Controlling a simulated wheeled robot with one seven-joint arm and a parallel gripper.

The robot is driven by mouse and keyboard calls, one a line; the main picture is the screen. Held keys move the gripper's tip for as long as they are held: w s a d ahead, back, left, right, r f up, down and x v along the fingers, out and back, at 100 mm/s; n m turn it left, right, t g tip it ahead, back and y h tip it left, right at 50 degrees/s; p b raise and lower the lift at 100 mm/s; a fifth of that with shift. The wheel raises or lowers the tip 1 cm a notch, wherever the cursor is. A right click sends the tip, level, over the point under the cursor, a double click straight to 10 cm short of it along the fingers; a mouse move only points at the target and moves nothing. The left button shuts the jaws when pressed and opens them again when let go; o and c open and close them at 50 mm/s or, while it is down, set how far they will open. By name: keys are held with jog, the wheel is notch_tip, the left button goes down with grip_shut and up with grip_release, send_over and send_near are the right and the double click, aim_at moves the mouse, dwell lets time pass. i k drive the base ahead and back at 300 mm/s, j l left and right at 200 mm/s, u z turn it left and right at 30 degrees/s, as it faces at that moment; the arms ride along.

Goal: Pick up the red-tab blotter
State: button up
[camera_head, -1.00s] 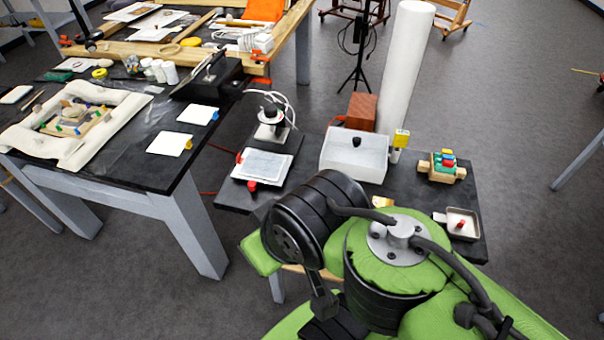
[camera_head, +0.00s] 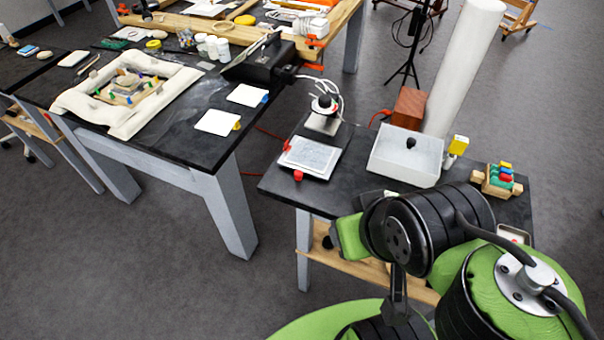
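My green and black arm fills the lower right of the head view, to the right of and nearer than the blotter. My gripper is not visible, so I cannot tell its state. No part of my arm covers the blotter.
Two more white squares, one with a blue tab (camera_head: 247,95) and one with a yellow tab (camera_head: 217,122), lie on the larger table. A black-knobbed device (camera_head: 323,110) stands behind the blotter. A white box (camera_head: 405,160) stands right of it. Floor is clear at lower left.

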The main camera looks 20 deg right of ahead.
aim_at(307, 154)
jog(key=i+u, duration=0.1)
jog(key=u, duration=0.4)
jog(key=i+u, duration=0.1)
jog(key=u, duration=0.4)
jog(key=i+u, duration=0.1)
jog(key=u, duration=0.85)
jog(key=i+l+u, duration=0.1)
jog(key=u, duration=0.4)
